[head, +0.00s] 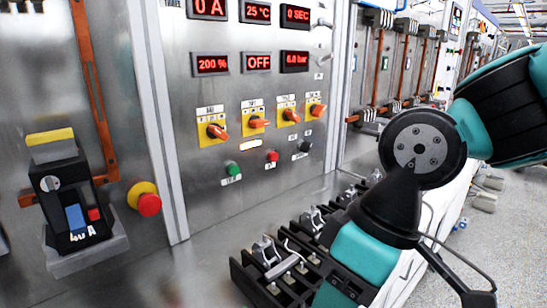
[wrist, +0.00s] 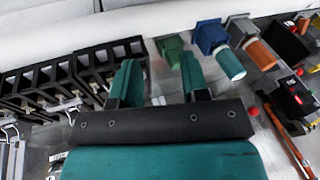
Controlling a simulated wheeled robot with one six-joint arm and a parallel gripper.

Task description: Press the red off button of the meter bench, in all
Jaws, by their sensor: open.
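The meter bench is a grey metal panel (head: 210,110) with red-lit displays, several orange rotary knobs on yellow plates, and a row of small buttons. The small red button (head: 272,155) sits between a green button (head: 232,168) and a black one (head: 305,146). A larger red mushroom button (head: 149,204) on a yellow collar is further left, beside the breaker. My gripper (wrist: 158,82) is open with nothing between its teal fingers in the wrist view. It is apart from the small red button, which I cannot make out in that view. The head view does not clearly show the fingers.
A black breaker (head: 72,195) with a yellow top stands on the left. Black clamp racks (head: 290,265) lie below the panel; they also show in the wrist view (wrist: 75,75). Green, blue and orange connectors (wrist: 230,62) are beyond my fingers. My arm covers the right side.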

